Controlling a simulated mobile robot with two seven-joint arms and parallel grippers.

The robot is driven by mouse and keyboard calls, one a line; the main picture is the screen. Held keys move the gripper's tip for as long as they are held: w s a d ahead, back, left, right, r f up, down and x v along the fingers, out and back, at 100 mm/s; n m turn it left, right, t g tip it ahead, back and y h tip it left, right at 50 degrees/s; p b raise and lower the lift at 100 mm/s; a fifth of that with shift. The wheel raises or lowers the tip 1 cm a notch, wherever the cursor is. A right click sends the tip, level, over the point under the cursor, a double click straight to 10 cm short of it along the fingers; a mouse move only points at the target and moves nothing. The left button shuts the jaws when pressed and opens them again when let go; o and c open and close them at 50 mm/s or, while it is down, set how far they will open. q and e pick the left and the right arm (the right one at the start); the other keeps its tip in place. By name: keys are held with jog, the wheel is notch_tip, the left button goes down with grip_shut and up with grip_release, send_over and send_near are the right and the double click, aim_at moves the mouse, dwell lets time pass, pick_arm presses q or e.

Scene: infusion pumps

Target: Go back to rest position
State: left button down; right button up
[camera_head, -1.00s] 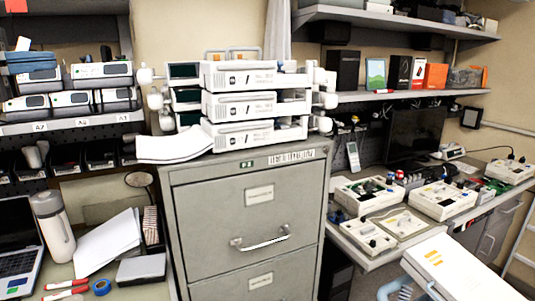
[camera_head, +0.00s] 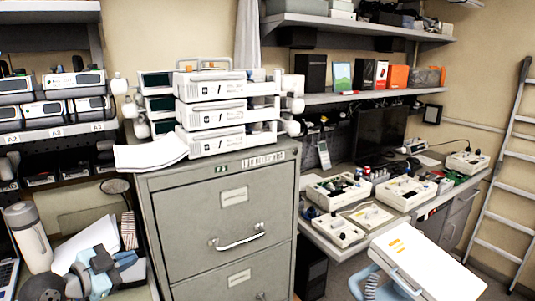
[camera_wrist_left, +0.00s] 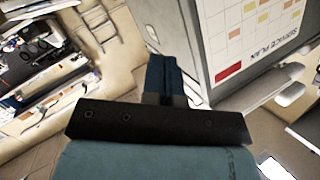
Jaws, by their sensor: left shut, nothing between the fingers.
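My left gripper (camera_wrist_left: 163,70) shows in the left wrist view with its dark blue fingers together and nothing between them. In the head view, my blue-grey left arm and gripper (camera_head: 100,262) are at the lower left, over the cluttered desk and in front of the papers there. The fingertips are hard to make out in that view. My right gripper is in neither view now. Three white infusion pumps (camera_head: 212,115) are stacked on top of a grey filing cabinet (camera_head: 222,240), away from my left gripper.
A white bottle (camera_head: 28,238) stands on the desk beside my left arm. A workbench with several white instruments (camera_head: 340,188) is at the right. A white panel (camera_head: 430,265) on a light blue frame is at the lower right. A ladder (camera_head: 505,180) leans at the far right.

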pick_arm(q)
jog(key=s+d+f+n+y, duration=0.25)
jog(key=s+f+n, duration=0.2)
jog(key=f, duration=0.85)
jog(key=s+d+f+n+p, duration=0.1)
jog(key=s+d+f, duration=0.2)
jog(key=s+f, duration=0.2)
jog(key=s+d+f+n+g+y, duration=0.1)
jog(key=s+d+f+n, duration=0.1)
jog(key=s+f, duration=0.3)
jog(key=s+d+f+n+g+y+p, duration=0.1)
jog(key=s+d+f, duration=0.3)
jog(key=s, duration=0.7)
notch_tip(320, 180, down, 2)
jog(key=shift+s+d+f+n+p, duration=0.1)
jog(key=shift+s+d+n+p, duration=0.2)
jog(key=shift+n, duration=0.35)
jog(key=shift+y, duration=0.25)
